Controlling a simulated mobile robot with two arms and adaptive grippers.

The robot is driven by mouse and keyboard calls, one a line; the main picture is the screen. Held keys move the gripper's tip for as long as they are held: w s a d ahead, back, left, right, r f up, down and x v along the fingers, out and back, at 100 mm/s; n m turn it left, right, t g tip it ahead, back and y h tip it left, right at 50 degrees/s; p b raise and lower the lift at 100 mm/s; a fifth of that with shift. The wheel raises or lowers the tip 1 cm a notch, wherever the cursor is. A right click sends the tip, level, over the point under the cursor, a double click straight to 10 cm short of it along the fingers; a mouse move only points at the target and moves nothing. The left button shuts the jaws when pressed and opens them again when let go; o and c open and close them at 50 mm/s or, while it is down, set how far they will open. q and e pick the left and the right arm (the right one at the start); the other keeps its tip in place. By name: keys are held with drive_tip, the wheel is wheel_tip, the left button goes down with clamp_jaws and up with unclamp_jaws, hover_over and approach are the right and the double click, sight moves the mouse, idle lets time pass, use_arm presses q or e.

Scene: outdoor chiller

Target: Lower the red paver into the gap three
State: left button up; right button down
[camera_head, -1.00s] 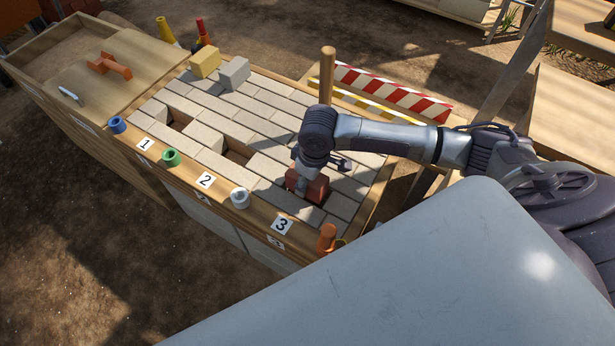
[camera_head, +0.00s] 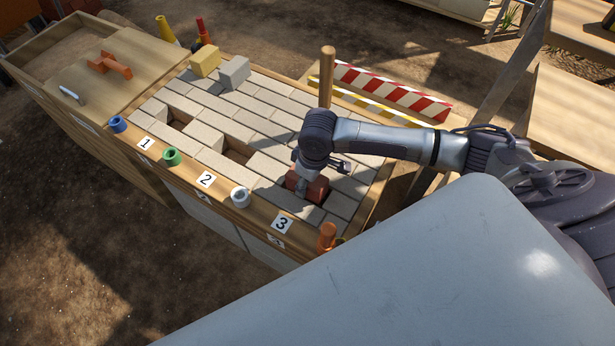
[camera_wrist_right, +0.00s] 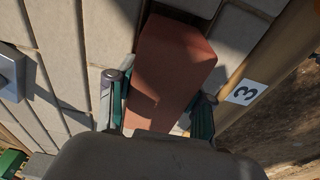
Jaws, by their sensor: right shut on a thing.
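The red paver (camera_head: 317,189) is at gap three, behind the "3" label (camera_head: 282,223) on the bench's front rail. My right gripper (camera_head: 303,184) is shut on it from above. In the right wrist view the paver (camera_wrist_right: 174,62) sits between the two fingers of the gripper (camera_wrist_right: 161,97), with the "3" label (camera_wrist_right: 246,92) to its right. A dark strip of gap shows along the paver's left side and far end. How deep the paver sits is hard to tell. My left gripper is out of view.
Pale pavers (camera_head: 263,128) surround the gap, with two other open gaps near labels 1 and 2. A yellow block (camera_head: 205,62) and a grey block (camera_head: 234,72) stand on the far left pavers. A wooden post (camera_head: 327,75) rises behind my arm. An orange peg (camera_head: 327,237) stands at the front right.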

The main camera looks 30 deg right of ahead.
drive_tip(key=shift+r, duration=0.15)
idle(0.3)
drive_tip(key=shift+c, duration=1.8)
unclamp_jaws()
drive_tip(key=shift+c, duration=0.4)
drive_tip(key=shift+p, duration=0.3)
wheel_tip(320, 180, up, 8)
drive_tip(key=p, duration=0.9)
drive_tip(key=shift+p, duration=0.3)
